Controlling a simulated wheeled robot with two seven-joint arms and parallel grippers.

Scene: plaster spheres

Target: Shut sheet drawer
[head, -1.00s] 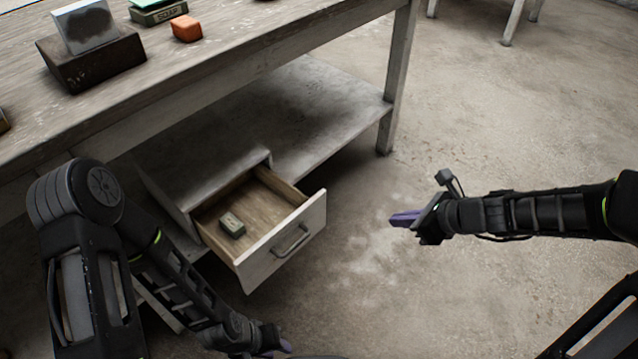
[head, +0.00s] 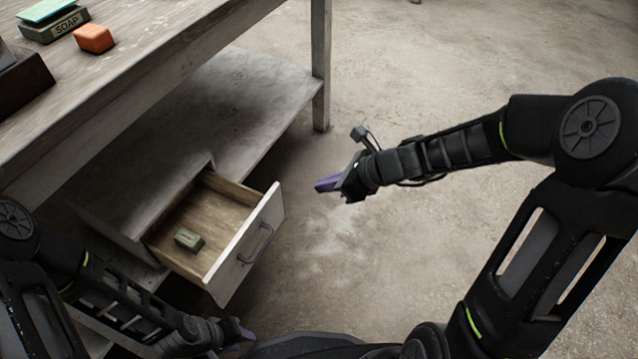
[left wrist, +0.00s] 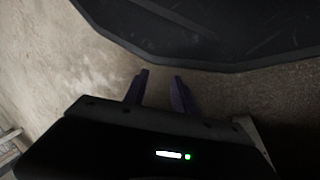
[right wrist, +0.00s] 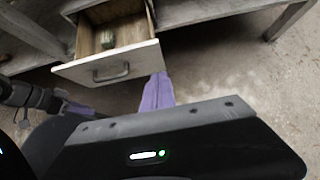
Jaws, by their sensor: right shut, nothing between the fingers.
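The sheet drawer (head: 245,250) stands pulled out below the workbench, with a grey front and a metal handle (head: 256,243). A small green block (head: 189,239) lies inside it. The drawer also shows in the right wrist view (right wrist: 112,64). My right gripper (head: 325,184) is shut and empty, in the air to the right of the drawer front and apart from it. Its purple fingers (right wrist: 158,92) show in the right wrist view. My left gripper (head: 244,336) is low in front of the drawer, near my base. Its two fingers (left wrist: 157,88) are apart with nothing between them.
The workbench (head: 170,75) has a lower shelf (head: 245,100) beside the drawer housing. On top are an orange block (head: 94,38), a green soap box (head: 55,25) and a dark block (head: 25,85). The concrete floor right of the drawer is clear.

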